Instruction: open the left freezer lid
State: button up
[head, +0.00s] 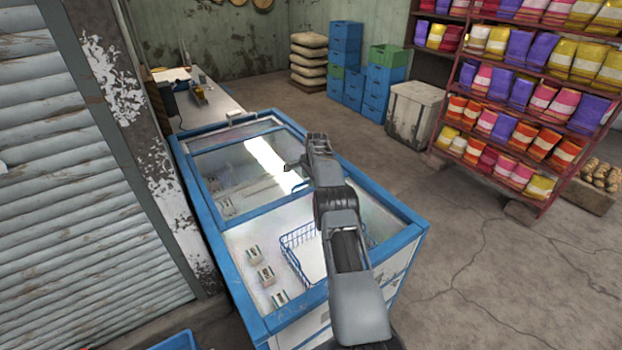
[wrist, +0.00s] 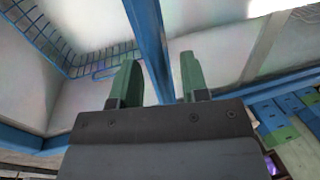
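The chest freezer (head: 240,278) has a blue rim and stands left of centre in the head view. Its far half has a blue-framed glass lid (head: 225,163) with a bright reflection; this lid looks closed. I cannot tell whether glass covers the near half. My gripper (head: 292,166) is over the middle of the freezer, near the blue crossbar. In the wrist view my gripper (wrist: 157,65) has its two green fingers apart. A blue frame bar (wrist: 150,38) runs between them in the picture. I cannot tell whether they touch it.
A blue wire basket (head: 296,238) and small cartons (head: 266,274) lie in the near half. A shutter wall (head: 75,180) stands close on the left. A red shelf (head: 455,105) of packets is at right. The floor (head: 480,240) right of the freezer is clear.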

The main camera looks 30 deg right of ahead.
notch_tip(320, 180, up, 14)
jog(key=s+b, duration=0.1)
jog(key=s, duration=0.1)
jog(key=shift+s+f, duration=0.2)
jog(key=shift+s, duration=0.15)
dwell(0.4)
